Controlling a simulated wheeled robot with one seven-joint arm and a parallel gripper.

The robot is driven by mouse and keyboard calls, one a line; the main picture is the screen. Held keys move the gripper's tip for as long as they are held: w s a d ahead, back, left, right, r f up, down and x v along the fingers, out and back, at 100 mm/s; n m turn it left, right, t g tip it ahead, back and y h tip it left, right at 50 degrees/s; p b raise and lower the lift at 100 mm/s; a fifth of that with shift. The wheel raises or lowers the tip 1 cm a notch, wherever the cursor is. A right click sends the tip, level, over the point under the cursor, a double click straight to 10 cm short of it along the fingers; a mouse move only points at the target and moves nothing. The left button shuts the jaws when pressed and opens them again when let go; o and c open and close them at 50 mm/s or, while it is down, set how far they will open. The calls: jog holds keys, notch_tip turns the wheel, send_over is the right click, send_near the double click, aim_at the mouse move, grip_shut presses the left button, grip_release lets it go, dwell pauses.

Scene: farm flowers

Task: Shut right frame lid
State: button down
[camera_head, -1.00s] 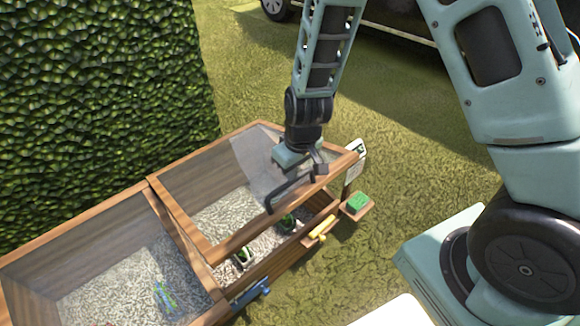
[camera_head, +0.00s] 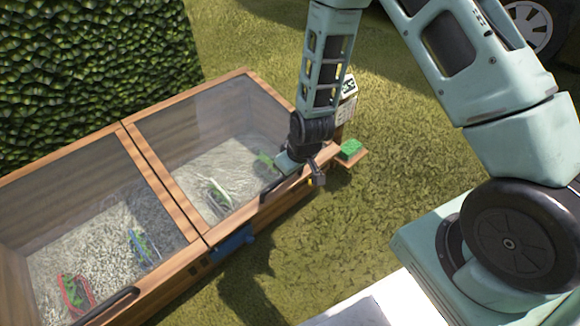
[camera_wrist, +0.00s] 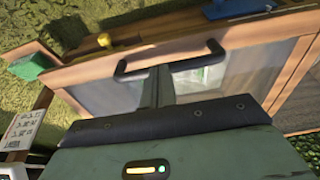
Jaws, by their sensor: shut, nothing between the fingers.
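The right frame lid (camera_head: 190,113) is a clear pane in a wooden frame. It lies down on the right half of the wooden box, with no clear gap at its front edge in the head view. Its black bar handle (camera_head: 270,188) is on the front rail and also shows in the wrist view (camera_wrist: 170,56). My gripper (camera_head: 314,176) is at the front rail by the handle, partly hiding it. In the wrist view my fingers (camera_wrist: 159,88) are shut and empty, close to the handle; whether they touch it I cannot tell.
The left frame lid (camera_head: 60,195) is down too. Plants show through both panes. A blue object (camera_head: 233,244) is on the box front, and a green block (camera_head: 350,149) sits on a small shelf at the right end near a sign (camera_head: 347,88). Grass in front is open; a hedge (camera_head: 90,60) stands behind.

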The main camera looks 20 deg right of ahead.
jog(key=shift+f+b, duration=0.35)
jog(key=shift+f, duration=0.55)
jog(key=s+d+f+p+v, duration=0.1)
jog(key=s+p+v, duration=0.1)
jog(key=p+v, duration=0.7)
jog(key=v, duration=0.5)
jog(key=shift+s, duration=0.4)
jog(key=shift+a, duration=0.1)
